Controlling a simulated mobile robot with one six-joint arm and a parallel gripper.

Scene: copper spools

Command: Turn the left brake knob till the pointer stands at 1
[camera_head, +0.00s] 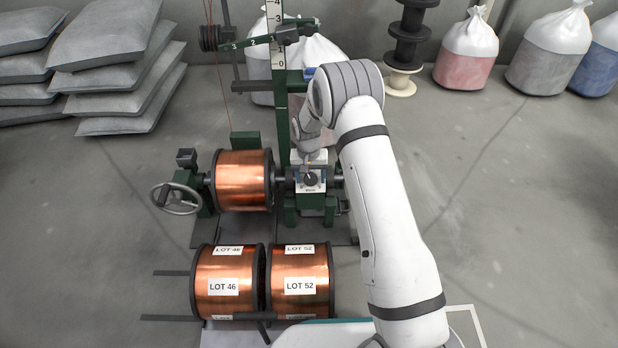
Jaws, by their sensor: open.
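A small dark brake knob (310,180) sits on a pale dial plate on the green winding stand, just right of the mounted copper spool (243,182). Its pointer and scale marks are too small to read. I see only this one knob clearly, so I cannot tell whether another stands beside it. My gripper (311,160) is at the end of the white arm, just above and behind the knob in the picture. It is small and partly hidden by the wrist, but appears open and empty. I cannot tell whether it touches the knob.
A handwheel (176,198) stands left of the mounted spool. Spools LOT 46 (226,308) and LOT 52 (300,305) sit in front. A numbered upright scale (275,35) rises behind. Grey sacks (115,75) are stacked at left.

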